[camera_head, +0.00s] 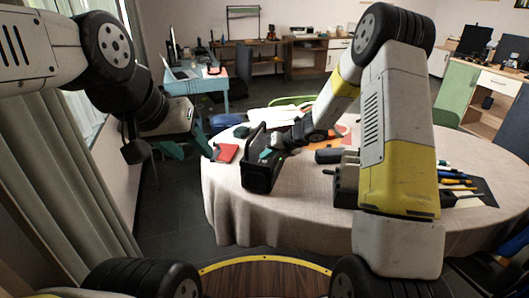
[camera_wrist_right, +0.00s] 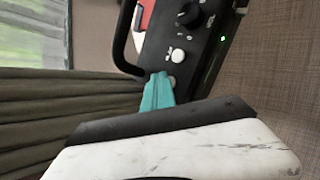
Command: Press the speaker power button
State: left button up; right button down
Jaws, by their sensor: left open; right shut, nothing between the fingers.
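The speaker (camera_head: 262,178) is a black box with a carry handle, standing near the left edge of the round table. The right wrist view shows its black top panel (camera_wrist_right: 205,60) with a dark knob (camera_wrist_right: 189,16), a white round button (camera_wrist_right: 178,55), a paler button (camera_wrist_right: 173,82) and a lit green light (camera_wrist_right: 222,38). My right gripper (camera_wrist_right: 160,84) is shut and empty, its teal fingertips right at the paler button and partly covering it. I cannot tell whether they touch it. My left gripper (camera_head: 190,148) is open and empty, left of the table.
A red flat item (camera_head: 227,152) lies left of the speaker. A dark item (camera_head: 328,156) lies to its right. Pens and tools (camera_head: 455,180) lie on the right of the white-clothed table (camera_head: 290,215). A blue desk (camera_head: 205,82) stands behind.

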aim_at(267, 161)
jog(key=shift+r, duration=0.8)
jog(key=shift+r, duration=0.1)
jog(key=shift+r, duration=2.4)
